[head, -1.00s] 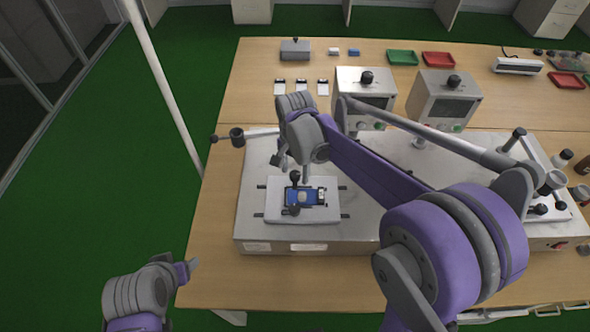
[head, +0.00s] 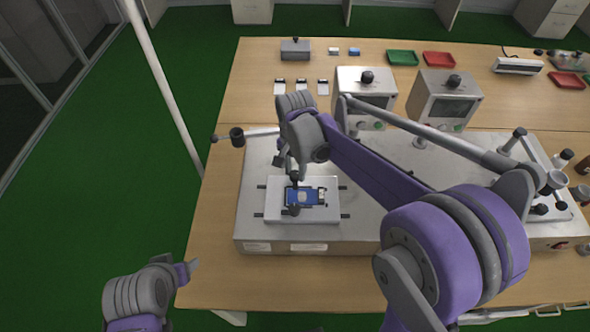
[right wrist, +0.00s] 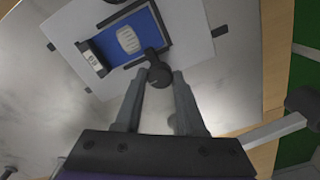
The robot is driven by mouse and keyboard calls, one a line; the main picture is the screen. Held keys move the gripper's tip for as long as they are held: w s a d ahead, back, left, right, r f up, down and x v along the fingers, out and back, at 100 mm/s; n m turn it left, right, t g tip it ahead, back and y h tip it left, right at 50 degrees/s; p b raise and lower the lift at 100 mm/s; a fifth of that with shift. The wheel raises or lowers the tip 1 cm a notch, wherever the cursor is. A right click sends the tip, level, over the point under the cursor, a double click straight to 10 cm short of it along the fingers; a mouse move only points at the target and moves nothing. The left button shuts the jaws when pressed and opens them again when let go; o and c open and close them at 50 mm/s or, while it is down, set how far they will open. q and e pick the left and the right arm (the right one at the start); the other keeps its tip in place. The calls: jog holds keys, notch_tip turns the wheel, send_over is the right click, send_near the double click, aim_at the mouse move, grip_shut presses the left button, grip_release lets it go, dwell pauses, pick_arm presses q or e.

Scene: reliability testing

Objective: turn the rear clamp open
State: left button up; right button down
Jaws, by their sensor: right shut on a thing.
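A blue device (head: 307,196) lies on a white plate (head: 330,210) on the grey metal bench unit. The dark rear clamp (head: 296,178) is at its far edge, and a dark front clamp (head: 294,210) is at its near edge. My right gripper (head: 291,174) is over the rear clamp, with its fingers shut on it. In the right wrist view, the clamp's black knob (right wrist: 160,76) is between the fingertips, beside the blue device (right wrist: 127,40). My left gripper (head: 191,267) is low at the left, away from the fixture; its jaw opening is unclear.
Two grey display boxes (head: 362,92) (head: 445,98) stand behind the fixture. A black-knobbed rod (head: 237,137) sticks out at the unit's left. Green (head: 403,58) and red (head: 438,59) trays lie at the back. The wooden table is clear at the front left.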

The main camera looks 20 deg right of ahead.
jog(key=n+b, duration=0.1)
jog(key=n, duration=0.2)
jog(key=shift+n, duration=0.4)
jog(key=n, duration=0.4)
jog(key=shift+n+b, duration=0.3)
jog(key=shift+b, duration=0.05)
jog(key=n, duration=0.4)
jog(key=shift+n, duration=0.3)
pick_arm(q)
jog(key=shift+s+f+b, duration=0.15)
jog(key=shift+s+f, duration=0.1)
jog(key=shift+f, duration=0.4)
jog(key=shift+s+f+b, duration=0.15)
jog(key=shift+s+f, duration=0.1)
jog(key=shift+f, duration=0.4)
jog(key=shift+s+f+b, duration=0.15)
jog(key=shift+s+f, duration=0.1)
jog(key=shift+f, duration=0.4)
pick_arm(e)
jog(key=shift+n, duration=2.1)
jog(key=c, duration=0.5)
grip_release()
